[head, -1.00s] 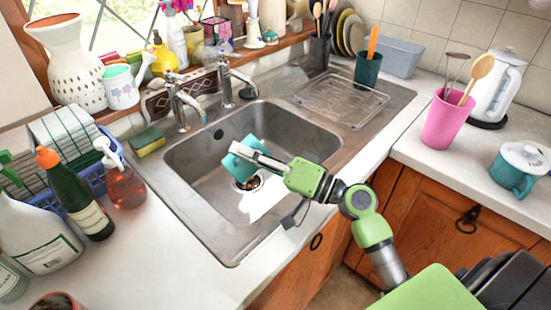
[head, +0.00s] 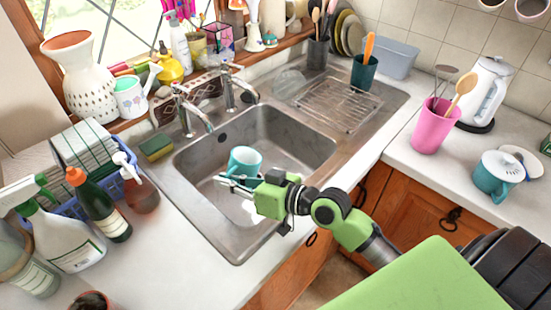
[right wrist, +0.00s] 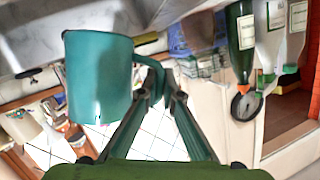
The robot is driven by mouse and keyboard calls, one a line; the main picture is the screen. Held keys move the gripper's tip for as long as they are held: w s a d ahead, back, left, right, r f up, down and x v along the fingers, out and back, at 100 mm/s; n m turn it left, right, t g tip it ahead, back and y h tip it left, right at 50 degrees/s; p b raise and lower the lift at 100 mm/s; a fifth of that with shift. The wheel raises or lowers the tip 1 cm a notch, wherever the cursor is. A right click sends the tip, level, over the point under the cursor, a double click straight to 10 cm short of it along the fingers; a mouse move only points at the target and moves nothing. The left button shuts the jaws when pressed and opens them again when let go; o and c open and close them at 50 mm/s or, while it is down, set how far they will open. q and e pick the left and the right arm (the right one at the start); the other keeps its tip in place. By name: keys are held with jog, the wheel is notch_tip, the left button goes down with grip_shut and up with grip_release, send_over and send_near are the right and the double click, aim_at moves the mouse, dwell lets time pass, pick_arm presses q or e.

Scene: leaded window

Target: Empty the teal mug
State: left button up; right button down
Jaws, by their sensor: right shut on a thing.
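The teal mug (head: 245,158) is over the sink basin (head: 290,140) in the head view, looking roughly upright with its opening up. My right gripper (head: 232,181) is shut on the mug's handle, at the near side of the mug. In the right wrist view the mug (right wrist: 98,78) is at the left, with the two fingers (right wrist: 160,85) closed around its handle. The inside of the mug is too small to read. My left gripper is not in view.
Taps (head: 185,108) stand behind the basin, with a sponge (head: 156,146) to their left. Bottles (head: 103,205) crowd the left counter.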

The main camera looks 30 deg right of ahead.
jog(key=shift+s+a+f+n+g+h+p, duration=0.15)
jog(key=shift+a+f+n+h+p, duration=0.45)
jog(key=shift+p, duration=0.95)
jog(key=shift+s+a+f+n+g+h+p, duration=0.15)
jog(key=shift+a+f+n+h+p, duration=0.4)
jog(key=shift+p, duration=0.95)
jog(key=shift+a, duration=0.1)
jog(key=shift+w+r, duration=0.1)
jog(key=shift+r, duration=0.05)
